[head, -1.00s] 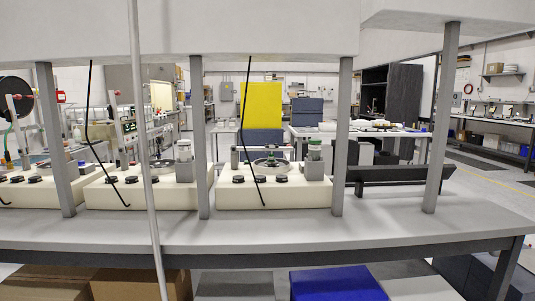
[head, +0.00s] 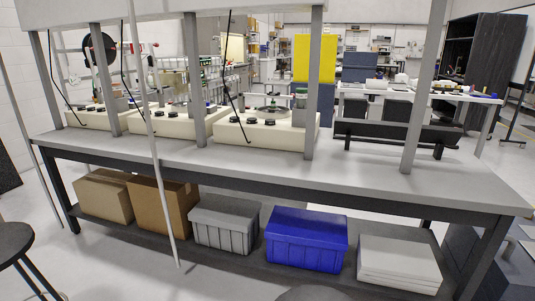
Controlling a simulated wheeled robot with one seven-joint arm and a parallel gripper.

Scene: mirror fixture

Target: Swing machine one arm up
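Three cream machines with black knobs stand in a row on the grey bench: a left one (head: 88,119), a middle one (head: 165,124) and a right one (head: 262,135). I cannot tell which is machine one. The right machine has a round metal plate (head: 268,113) on top and a grey block at its right end. Thin black bent rods hang in front of the machines, one before the right machine (head: 232,90). Posts partly hide the machines, and their arms are too small to make out clearly. My gripper is not in view.
The grey bench (head: 370,180) has upright posts and an overhead shelf. Below are cardboard boxes (head: 160,205), a grey bin (head: 222,226), a blue bin (head: 305,238) and white slabs (head: 398,265). A thin pole (head: 160,190) stands in front. A stool (head: 14,243) is at lower left.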

